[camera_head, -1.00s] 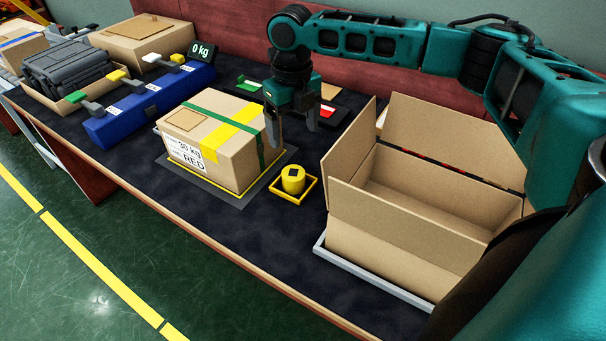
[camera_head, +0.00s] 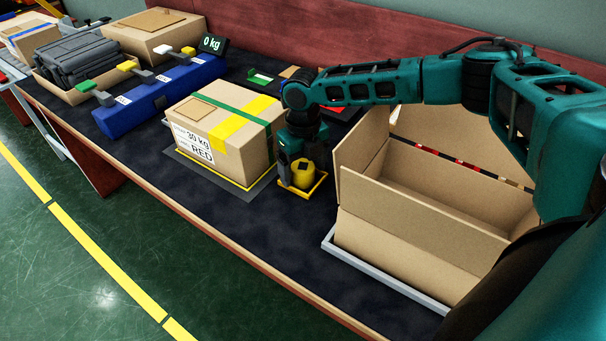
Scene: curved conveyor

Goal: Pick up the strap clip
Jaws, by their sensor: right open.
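A short yellow cylindrical piece (camera_head: 304,176), which I take to be the strap clip, stands upright in a small square yellow tray (camera_head: 311,192) on the dark table mat. My right gripper (camera_head: 299,177) is down at this piece, pointing downward, with its jaws open. One finger shows at the piece's left side; the other is hard to make out. I cannot tell whether the fingers touch it. My left gripper is out of view.
A taped carton (camera_head: 245,160) marked 30 kg and RED stands close left of my right gripper. An open empty carton (camera_head: 400,215) stands close on the right. A blue bar with coloured levers (camera_head: 150,105) lies further left. The mat in front is clear.

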